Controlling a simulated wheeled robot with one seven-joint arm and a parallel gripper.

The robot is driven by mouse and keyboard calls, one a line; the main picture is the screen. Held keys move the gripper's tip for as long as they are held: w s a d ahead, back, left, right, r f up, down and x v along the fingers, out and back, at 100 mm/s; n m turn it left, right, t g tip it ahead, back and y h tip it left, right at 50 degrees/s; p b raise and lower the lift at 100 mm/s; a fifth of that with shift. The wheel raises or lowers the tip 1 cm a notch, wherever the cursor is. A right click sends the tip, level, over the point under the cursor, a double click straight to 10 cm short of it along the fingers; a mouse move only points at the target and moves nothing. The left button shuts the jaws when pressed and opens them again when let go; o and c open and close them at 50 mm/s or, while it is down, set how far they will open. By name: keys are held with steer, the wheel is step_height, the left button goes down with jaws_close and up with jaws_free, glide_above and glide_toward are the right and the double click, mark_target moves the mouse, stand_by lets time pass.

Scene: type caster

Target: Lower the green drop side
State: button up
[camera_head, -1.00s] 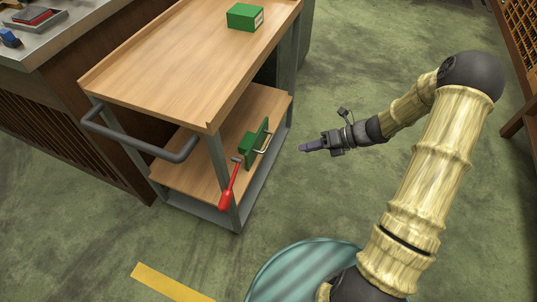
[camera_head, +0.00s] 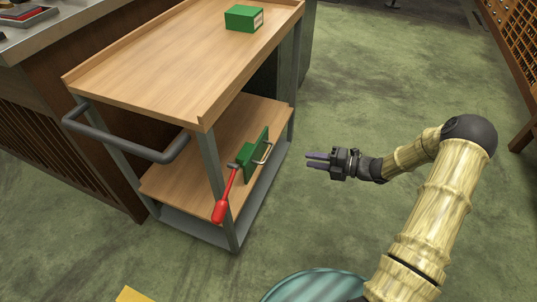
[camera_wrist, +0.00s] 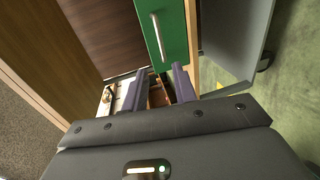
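The green drop side (camera_head: 257,153) is an upright panel along the right edge of the trolley's lower shelf. It has a pale metal bar handle (camera_head: 264,153) on its outer face. A lever with a red grip (camera_head: 222,203) slants down at its near end. My gripper (camera_head: 308,160) is open and empty, to the right of the panel and apart from it, pointing at it. In the wrist view the green drop side (camera_wrist: 172,28) and its handle (camera_wrist: 160,38) are ahead of the two spread fingers (camera_wrist: 157,88). The lever is not clear there.
The wooden trolley (camera_head: 160,70) has grey posts and a dark push handle (camera_head: 125,142) at its near left. A green box (camera_head: 244,18) sits on its top. A counter (camera_head: 30,45) stands to the left. The floor (camera_head: 350,80) right of the trolley is clear.

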mark_target(269, 153)
steer(key=b+x, duration=0.7)
steer(key=x, duration=0.9)
steer(key=shift+a, duration=0.25)
jaws_close()
